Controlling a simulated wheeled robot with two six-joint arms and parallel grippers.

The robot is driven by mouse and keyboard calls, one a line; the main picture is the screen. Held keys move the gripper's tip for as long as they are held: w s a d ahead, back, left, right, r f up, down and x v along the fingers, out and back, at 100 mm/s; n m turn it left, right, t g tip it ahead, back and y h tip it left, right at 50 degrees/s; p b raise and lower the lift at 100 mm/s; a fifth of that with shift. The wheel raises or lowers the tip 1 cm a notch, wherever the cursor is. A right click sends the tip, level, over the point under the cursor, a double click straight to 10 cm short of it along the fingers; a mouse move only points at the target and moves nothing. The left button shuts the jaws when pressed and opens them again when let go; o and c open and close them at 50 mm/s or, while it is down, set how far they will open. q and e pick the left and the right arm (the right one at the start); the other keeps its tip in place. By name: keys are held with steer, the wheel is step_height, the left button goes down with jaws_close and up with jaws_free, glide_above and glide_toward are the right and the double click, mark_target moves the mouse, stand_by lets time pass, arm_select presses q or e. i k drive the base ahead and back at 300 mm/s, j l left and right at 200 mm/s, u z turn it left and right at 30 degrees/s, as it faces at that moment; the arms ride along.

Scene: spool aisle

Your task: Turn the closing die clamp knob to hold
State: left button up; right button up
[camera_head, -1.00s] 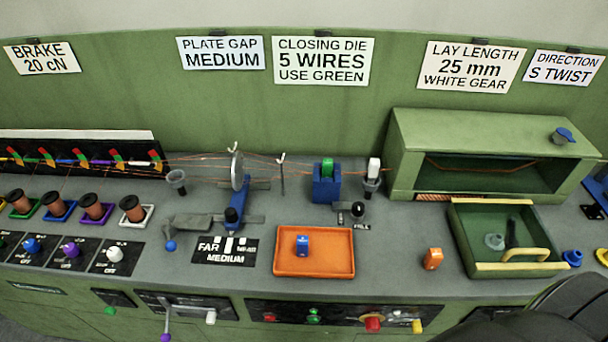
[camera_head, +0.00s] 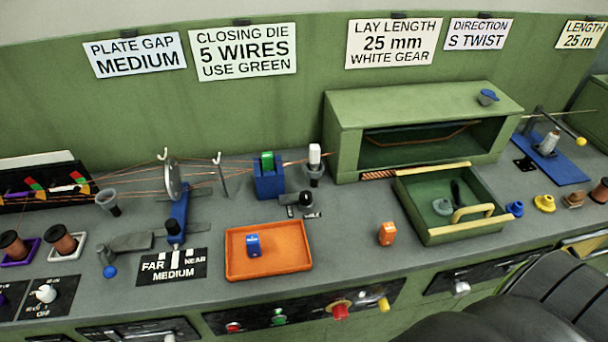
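The closing die holder is a blue block (camera_head: 269,182) with a green die (camera_head: 267,161) seated in its top, in the middle of the bench. Copper wires converge toward it from the left. A small black knob (camera_head: 306,199) sits on a dark mount at the front right of the block, with small plates beside it. I take it to be the clamp knob; its markings are too small to read, so I cannot tell its setting. Neither of my grippers is in view.
An orange tray (camera_head: 233,267) holding a blue piece (camera_head: 253,246) lies in front of the die. An orange piece (camera_head: 387,234) stands to its right. A white-topped post (camera_head: 314,157) stands behind the knob. An open green drawer (camera_head: 464,234) is at right.

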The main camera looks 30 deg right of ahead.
mark_target(305, 196)
steer(key=z, duration=0.9)
